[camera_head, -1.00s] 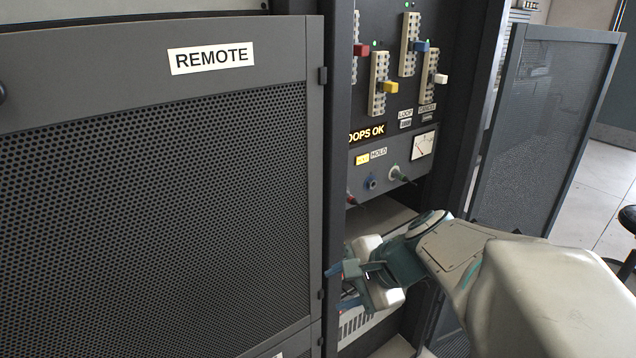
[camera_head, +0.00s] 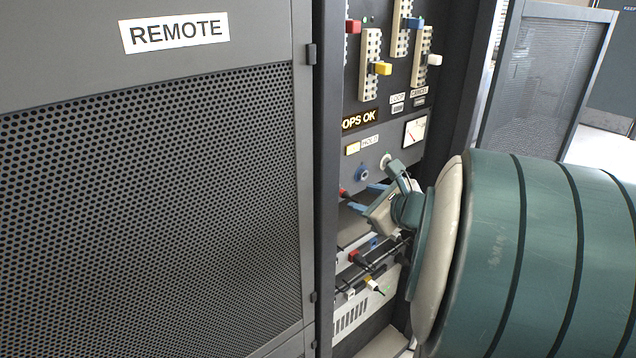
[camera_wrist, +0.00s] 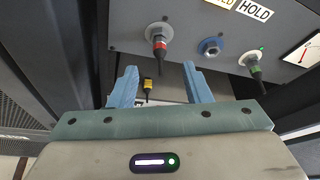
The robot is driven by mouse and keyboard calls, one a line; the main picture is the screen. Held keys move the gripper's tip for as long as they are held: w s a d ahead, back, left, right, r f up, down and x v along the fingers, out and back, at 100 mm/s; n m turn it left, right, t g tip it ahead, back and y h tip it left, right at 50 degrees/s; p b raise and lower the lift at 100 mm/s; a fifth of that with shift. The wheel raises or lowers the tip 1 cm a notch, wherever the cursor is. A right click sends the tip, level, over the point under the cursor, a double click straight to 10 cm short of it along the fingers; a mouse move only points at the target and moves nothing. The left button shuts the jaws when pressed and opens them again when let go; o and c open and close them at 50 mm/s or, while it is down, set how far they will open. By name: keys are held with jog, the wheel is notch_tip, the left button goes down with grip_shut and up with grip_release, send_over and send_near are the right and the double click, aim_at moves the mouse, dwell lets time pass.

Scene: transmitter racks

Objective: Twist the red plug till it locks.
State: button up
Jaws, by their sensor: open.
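The red plug (camera_wrist: 158,40) sits in a round metal socket at the left of the panel's lower row, its dark end toward me. In the head view the red plug (camera_head: 343,192) shows small at the panel's left edge. My gripper (camera_wrist: 159,70) is open, its two blue fingers apart and empty. In the wrist view the plug lies beyond the fingertips, just above the gap between them, and I see no contact. In the head view my gripper (camera_head: 367,197) is just right of the plug. I cannot tell whether the plug is locked.
Right of the red plug are an empty blue socket (camera_wrist: 211,46) and a green plug (camera_wrist: 252,62). A yellow plug (camera_wrist: 148,87) shows lower down; cabled plugs (camera_head: 356,257) lie below the panel. The REMOTE mesh door (camera_head: 150,200) stands close on the left.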

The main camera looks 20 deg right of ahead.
aim_at(346, 193)
jog(key=x, duration=0.7)
jog(key=shift+w, duration=0.1)
grip_shut()
jog(key=shift+w+d+r+m+g+y+p, duration=0.15)
jog(key=shift+m+y+p, duration=0.4)
jog(key=shift+p, duration=1.05)
jog(key=shift+s+d+f+m+g+y+p, duration=0.15)
jog(key=shift+m+y+p, duration=0.45)
jog(key=shift+p, duration=1.05)
jog(key=shift+w+a+r+m+g+y+p, duration=0.2)
jog(key=shift+m+p, duration=0.65)
jog(key=shift+p, duration=0.75)
jog(key=shift+d+f+m+g+y+p, duration=0.2)
jog(key=shift+m+y+p, duration=0.75)
jog(key=shift+p, duration=1.15)
jog(key=shift+d+f+m+g+y+p, duration=0.15)
jog(key=shift+m+y+p, duration=0.45)
jog(key=shift+m+p, duration=1)
